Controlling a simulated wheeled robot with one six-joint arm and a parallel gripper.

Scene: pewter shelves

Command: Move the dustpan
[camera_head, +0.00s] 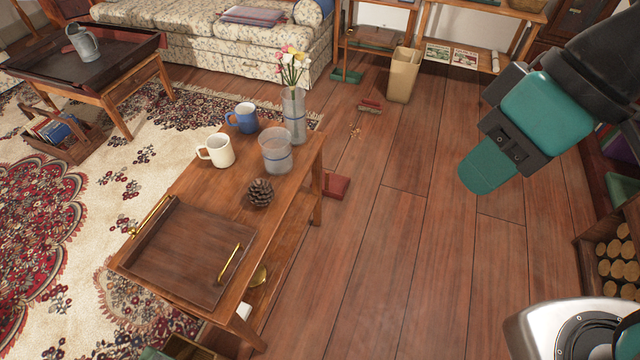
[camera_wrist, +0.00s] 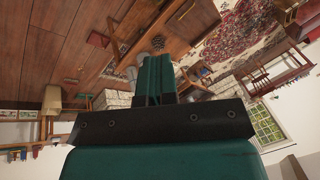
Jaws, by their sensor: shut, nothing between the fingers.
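A flat red object that looks like the dustpan (camera_head: 337,187) lies on the wood floor, beside the right legs of the low wooden table; its left part is partly hidden by a table leg. My gripper (camera_head: 487,180) is in the air at the right of the head view, well to the right of the dustpan. Its teal fingers are together and empty.
The low table (camera_head: 187,187) carries mugs, a glass, a flower vase (camera_head: 294,115), a pinecone and a tray. A shelf stands at right. The middle floor is clear.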

